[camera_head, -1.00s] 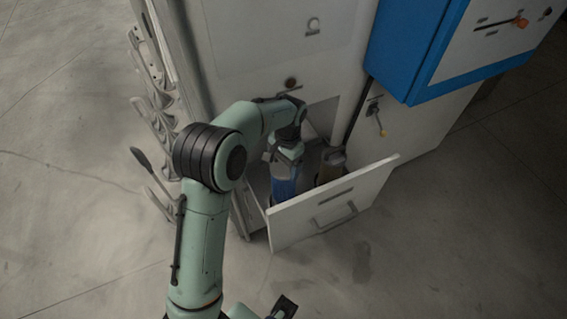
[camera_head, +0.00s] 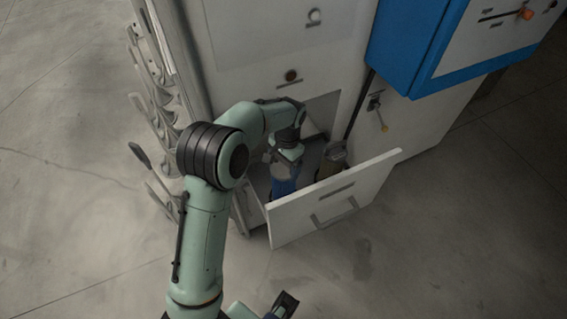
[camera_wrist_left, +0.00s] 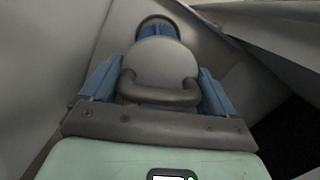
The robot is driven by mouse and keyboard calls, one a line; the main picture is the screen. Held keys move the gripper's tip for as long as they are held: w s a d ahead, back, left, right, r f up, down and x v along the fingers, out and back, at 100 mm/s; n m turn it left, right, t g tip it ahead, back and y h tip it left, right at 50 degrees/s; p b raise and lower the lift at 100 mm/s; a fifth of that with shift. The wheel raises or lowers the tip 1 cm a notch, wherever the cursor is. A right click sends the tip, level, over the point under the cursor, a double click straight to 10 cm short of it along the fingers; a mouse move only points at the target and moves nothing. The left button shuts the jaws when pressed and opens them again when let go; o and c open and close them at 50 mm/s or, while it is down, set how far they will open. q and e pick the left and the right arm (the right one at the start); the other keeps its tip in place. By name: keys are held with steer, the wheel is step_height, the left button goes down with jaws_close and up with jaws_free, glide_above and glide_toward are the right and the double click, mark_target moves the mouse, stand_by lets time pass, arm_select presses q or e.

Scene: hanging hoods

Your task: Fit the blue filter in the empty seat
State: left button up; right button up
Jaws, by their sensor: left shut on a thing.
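The blue filter (camera_head: 284,185) is inside the pulled-out drawer (camera_head: 345,197), upright or nearly so, at its left. My left gripper (camera_head: 287,164) reaches down onto it from above and is shut on it. In the left wrist view the filter shows a pale rounded top (camera_wrist_left: 160,60) with a dark curved handle, between the blue fingers of my left gripper (camera_wrist_left: 158,88). The filter's lower end and the seat beneath are hidden. A brownish filter (camera_head: 331,163) stands to its right in the drawer. A dark part that looks like my right gripper (camera_head: 284,304) shows at the bottom edge.
The drawer front with its handle stands before the filters. A grey cabinet (camera_head: 260,40) rises behind, with a blue box (camera_head: 415,50) at the upper right. Grey hooked holders (camera_head: 150,110) line the cabinet's left side. The floor in front is clear.

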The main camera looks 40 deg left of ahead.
arm_select(q)
steer(key=shift+f+b, duration=0.65)
steer(key=shift+f, duration=0.6)
steer(key=o, duration=0.9)
step_height(320, 180, up, 14)
steer(key=w+p, duration=0.1)
steer(key=p, duration=0.1)
steer(key=shift+w+f, duration=0.25)
steer(key=shift+w, duration=0.05)
steer(key=shift+d, duration=0.1)
